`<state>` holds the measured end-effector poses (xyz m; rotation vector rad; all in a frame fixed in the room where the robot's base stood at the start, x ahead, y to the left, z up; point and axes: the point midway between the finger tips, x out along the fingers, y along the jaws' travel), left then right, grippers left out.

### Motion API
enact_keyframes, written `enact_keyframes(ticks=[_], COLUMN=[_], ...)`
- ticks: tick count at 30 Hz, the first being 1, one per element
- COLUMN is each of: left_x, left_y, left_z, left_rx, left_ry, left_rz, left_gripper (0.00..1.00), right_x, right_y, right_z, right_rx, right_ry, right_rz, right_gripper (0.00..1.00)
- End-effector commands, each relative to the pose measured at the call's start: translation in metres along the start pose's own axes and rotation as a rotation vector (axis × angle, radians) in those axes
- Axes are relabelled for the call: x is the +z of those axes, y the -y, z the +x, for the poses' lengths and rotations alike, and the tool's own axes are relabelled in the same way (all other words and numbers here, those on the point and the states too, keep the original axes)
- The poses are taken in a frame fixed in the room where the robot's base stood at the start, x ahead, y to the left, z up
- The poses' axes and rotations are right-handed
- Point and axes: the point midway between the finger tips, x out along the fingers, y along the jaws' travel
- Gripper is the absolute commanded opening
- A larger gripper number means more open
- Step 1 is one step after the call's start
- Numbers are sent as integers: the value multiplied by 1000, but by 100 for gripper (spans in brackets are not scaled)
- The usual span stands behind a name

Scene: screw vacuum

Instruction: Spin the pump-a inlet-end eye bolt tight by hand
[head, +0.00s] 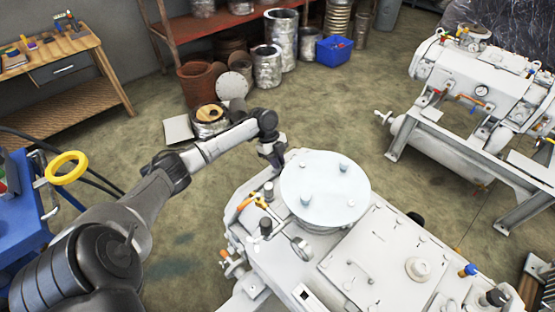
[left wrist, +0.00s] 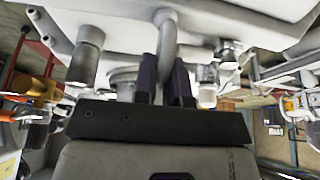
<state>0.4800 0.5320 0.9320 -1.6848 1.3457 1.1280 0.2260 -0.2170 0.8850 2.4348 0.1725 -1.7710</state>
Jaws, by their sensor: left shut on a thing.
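The white pump (head: 375,245) in the foreground carries a round pale lid (head: 325,185). My left arm reaches across from the left, and my left gripper (head: 273,160) is at the pump's far end, beside the lid. In the left wrist view the two dark fingers of my left gripper (left wrist: 163,80) are on either side of a pale grey curved bar, which looks like the eye bolt (left wrist: 167,42). The gripper is shut on it. The bolt's thread and seat cannot be made out. In the head view the eye bolt is too small or hidden to tell. My right gripper is not in view.
Close to the fingers in the left wrist view are a grey cylindrical fitting (left wrist: 87,52) and an orange-handled valve (left wrist: 40,87). A second white machine (head: 480,90) stands at right. A wooden bench (head: 60,95) and blue bin (head: 333,49) are farther back.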

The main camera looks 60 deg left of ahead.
Motion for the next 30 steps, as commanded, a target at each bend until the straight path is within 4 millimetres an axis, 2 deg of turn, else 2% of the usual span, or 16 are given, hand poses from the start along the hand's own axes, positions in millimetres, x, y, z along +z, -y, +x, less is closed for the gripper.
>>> enact_keyframes(ticks=[10,11,19,26,30], left_x=[-1,-1,0,0,0], left_y=[0,0,0,0,0], left_z=[-1,-1,0,-1,-11], left_rx=[6,6,6,6,4], left_ry=[-3,-3,-2,-1,-1], left_rz=[19,19,17,17,17], left_gripper=[0,13,37,37,37], right_x=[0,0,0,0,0], right_y=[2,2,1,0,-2], right_z=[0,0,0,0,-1], right_rx=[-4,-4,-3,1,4], right_ry=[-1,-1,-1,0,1], right_rz=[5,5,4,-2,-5], right_gripper=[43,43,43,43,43])
